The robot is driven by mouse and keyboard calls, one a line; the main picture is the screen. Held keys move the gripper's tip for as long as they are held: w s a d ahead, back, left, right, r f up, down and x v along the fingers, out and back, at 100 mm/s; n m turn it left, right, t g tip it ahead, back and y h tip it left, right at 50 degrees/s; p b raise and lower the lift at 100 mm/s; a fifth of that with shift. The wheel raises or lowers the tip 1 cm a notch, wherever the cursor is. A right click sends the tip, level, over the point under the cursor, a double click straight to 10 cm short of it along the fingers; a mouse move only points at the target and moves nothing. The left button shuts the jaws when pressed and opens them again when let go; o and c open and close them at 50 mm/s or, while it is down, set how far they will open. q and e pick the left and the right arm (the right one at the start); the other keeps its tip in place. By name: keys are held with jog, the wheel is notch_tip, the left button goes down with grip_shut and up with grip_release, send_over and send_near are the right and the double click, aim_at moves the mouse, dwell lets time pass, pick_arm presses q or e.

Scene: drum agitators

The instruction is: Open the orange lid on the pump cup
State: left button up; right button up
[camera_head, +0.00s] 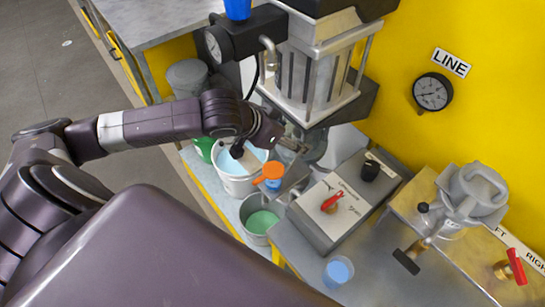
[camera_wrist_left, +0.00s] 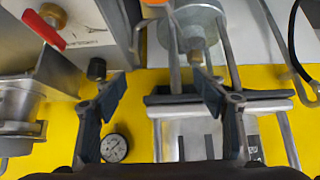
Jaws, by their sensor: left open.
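The orange lid (camera_head: 269,171) shows in the head view just below and left of my left gripper. A small cup with blue in it (camera_head: 272,185) sits under it; I cannot make out how the lid sits on it. A bit of orange (camera_wrist_left: 153,3) is cut off at the top edge of the left wrist view. My left gripper (camera_head: 292,146) is open, beside the pump's lower end and apart from the lid. Its spread fingers (camera_wrist_left: 162,86) have nothing between them in the left wrist view. My right gripper is not in view.
The pump frame (camera_head: 312,88) stands close behind the gripper. White buckets with blue (camera_head: 238,180) and green (camera_head: 259,222) contents are nearby. A control box with a red handle (camera_head: 330,203) stands to the right. A clear cup (camera_head: 338,271) is on the bench front.

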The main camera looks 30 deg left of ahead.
pick_arm(q)
jog(key=shift+w+d+f, duration=0.1)
jog(key=shift+w+f, duration=0.1)
jog(key=shift+f, duration=0.1)
jog(key=s+a, duration=0.1)
jog(key=s, duration=0.1)
jog(key=s+a, duration=0.1)
jog(key=s, duration=0.2)
jog(key=s+a, duration=0.1)
jog(key=s, duration=0.2)
jog(key=shift+s+r+p, duration=0.1)
jog(key=shift+s+p, duration=0.15)
jog(key=shift+p, duration=0.15)
jog(key=s+a+p, duration=0.3)
jog(key=s+p, duration=0.7)
jog(key=p, duration=0.1)
jog(key=shift+a, duration=0.25)
jog(key=shift+r, duration=0.1)
